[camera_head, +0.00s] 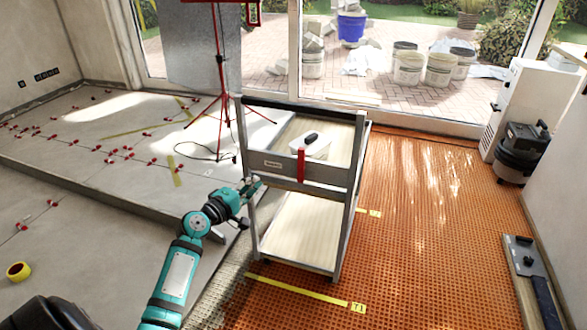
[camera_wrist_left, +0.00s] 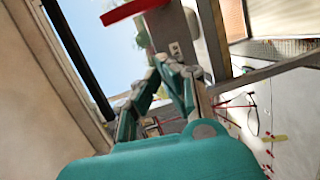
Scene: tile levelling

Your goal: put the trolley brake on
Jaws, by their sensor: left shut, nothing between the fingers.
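The trolley (camera_head: 272,168) is a grey metal frame with two pale wooden shelves, standing on the orange matting. A red lever (camera_head: 301,165) stands upright on its front panel. The red lever also shows in the left wrist view (camera_wrist_left: 130,10), at the top. My left gripper (camera_head: 254,184) is shut and empty, beside the trolley's front left post, below and left of the lever. In the left wrist view its fingers (camera_wrist_left: 168,66) are close to a grey trolley part; I cannot tell whether they touch. The trolley's wheels are hardly visible. My right gripper is not in view.
A red tripod (camera_head: 220,90) stands behind the trolley on the left. The raised grey floor (camera_head: 100,150) carries many red tile clips. A yellow tape line (camera_head: 300,290) crosses the floor before the trolley.

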